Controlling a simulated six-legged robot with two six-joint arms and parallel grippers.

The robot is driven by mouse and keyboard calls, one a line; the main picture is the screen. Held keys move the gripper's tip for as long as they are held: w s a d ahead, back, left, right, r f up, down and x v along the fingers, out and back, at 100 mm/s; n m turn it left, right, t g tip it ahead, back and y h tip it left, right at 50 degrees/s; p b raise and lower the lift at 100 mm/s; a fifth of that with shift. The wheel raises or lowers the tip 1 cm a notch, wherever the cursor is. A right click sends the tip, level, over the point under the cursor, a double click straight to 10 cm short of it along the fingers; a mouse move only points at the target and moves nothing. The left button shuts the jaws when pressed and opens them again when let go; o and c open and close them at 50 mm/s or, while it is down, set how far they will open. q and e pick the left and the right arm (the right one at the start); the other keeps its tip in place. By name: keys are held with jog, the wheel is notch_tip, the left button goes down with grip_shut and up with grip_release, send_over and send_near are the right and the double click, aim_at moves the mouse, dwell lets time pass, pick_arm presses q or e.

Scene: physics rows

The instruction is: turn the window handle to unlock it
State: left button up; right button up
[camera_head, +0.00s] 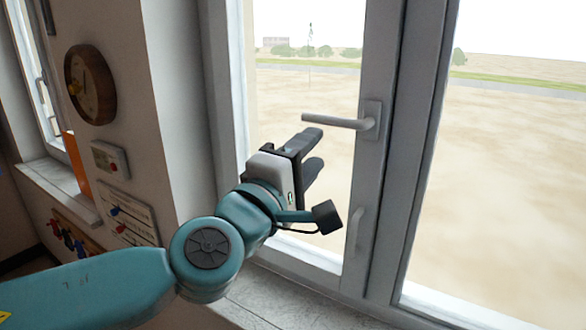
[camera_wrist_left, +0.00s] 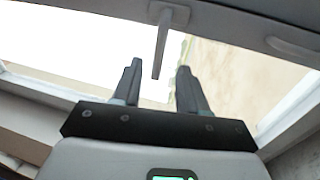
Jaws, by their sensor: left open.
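The window handle (camera_head: 338,122) is a light grey lever on the window frame, pointing left and roughly level in the head view. In the left wrist view the handle (camera_wrist_left: 162,42) points down the picture, its tip between the two fingers of my left gripper. My left gripper (camera_head: 314,150) is open and empty, just below and left of the handle in the head view. Both fingers (camera_wrist_left: 157,82) show apart in the wrist view, with a gap on each side of the handle. I cannot tell any contact. My right gripper is not in view.
A second, lower handle (camera_head: 354,231) sits on the same frame below. The stone sill (camera_head: 265,305) runs under the window. A round clock (camera_head: 90,84), a thermostat-like box (camera_head: 110,158) and a wall panel (camera_head: 128,213) are on the wall at left.

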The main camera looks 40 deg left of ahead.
pick_arm(q)
jog(key=v, duration=0.4)
jog(key=shift+s+d+f+p, duration=0.1)
jog(key=shift+s+p, duration=0.2)
jog(key=shift+p, duration=0.1)
jog(key=shift+w, duration=0.1)
